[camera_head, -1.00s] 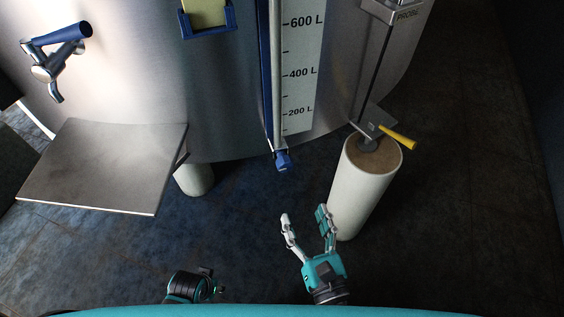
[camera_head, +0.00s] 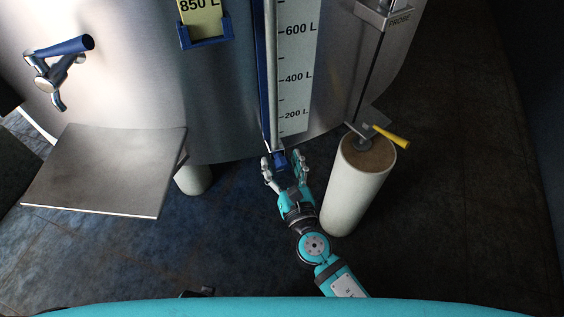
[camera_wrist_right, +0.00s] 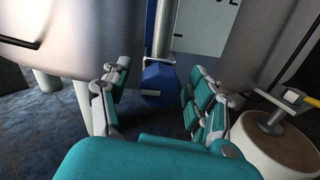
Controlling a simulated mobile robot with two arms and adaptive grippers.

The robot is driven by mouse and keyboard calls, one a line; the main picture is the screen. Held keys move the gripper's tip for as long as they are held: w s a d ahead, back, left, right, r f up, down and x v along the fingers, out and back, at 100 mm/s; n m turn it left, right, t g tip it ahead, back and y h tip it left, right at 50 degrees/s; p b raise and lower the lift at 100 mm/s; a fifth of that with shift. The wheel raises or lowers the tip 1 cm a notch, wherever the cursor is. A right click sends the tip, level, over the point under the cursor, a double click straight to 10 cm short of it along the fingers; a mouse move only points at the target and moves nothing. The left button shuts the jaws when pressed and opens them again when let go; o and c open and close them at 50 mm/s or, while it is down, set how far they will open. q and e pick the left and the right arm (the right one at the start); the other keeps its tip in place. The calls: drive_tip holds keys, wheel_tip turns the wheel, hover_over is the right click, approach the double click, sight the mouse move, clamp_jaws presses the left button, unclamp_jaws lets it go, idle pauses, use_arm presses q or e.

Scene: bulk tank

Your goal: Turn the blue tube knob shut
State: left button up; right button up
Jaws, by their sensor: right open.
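The blue tube knob (camera_head: 279,157) is at the bottom end of the sight tube, below the litre scale, on the front of the steel tank. My right gripper (camera_head: 285,166) is open, with one finger on each side of the knob. In the right wrist view the blue knob (camera_wrist_right: 158,83) shows between the open fingers (camera_wrist_right: 158,92), a little beyond them; I cannot tell whether they touch it. My left gripper is not in view; only a small dark part of that arm shows at the bottom edge.
The litre scale (camera_head: 297,70) runs up the steel tank (camera_head: 225,110). A metal shelf (camera_head: 105,170) and a blue-handled tap (camera_head: 62,48) are at left. Dark floor is free between.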

drive_tip(key=c, duration=1.2)
